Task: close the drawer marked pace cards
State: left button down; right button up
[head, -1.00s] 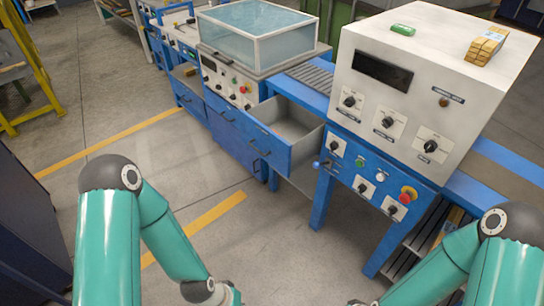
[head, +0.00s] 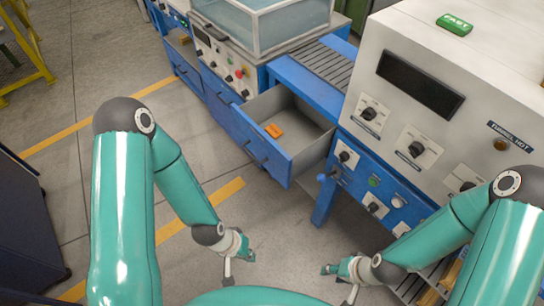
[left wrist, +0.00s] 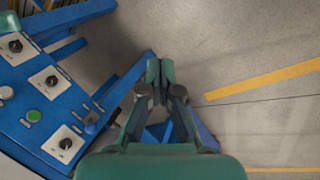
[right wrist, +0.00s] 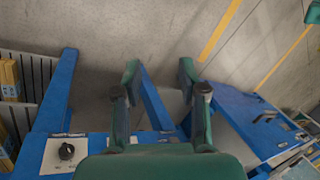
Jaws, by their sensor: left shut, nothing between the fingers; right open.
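A blue drawer (head: 262,148) stands pulled out from the blue bench in the head view, its grey inside showing and an orange item (head: 274,131) lying in it. Its front has a dark handle; I cannot read its marking. My left gripper (head: 247,252) is in front of the drawer, lower in the picture and apart from it. It is shut and empty in the left wrist view (left wrist: 160,70). My right gripper (head: 330,268) is further right, below the control panel. Its fingers are spread and empty in the right wrist view (right wrist: 160,70).
A white machine (head: 420,75) with knobs and a dark display stands right of the drawer, above a blue panel (head: 375,190) with knobs and buttons. A roller conveyor (head: 325,62) runs behind the drawer. A glass-sided box (head: 270,25) stands behind left. The floor (head: 90,165) left of the drawer is clear.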

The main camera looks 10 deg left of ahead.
pick_arm(q)
jog(key=shift+w+d, duration=0.1)
jog(key=shift+w, duration=0.3)
pick_arm(e)
jog(key=shift+w+d, duration=0.1)
jog(key=shift+w, duration=0.2)
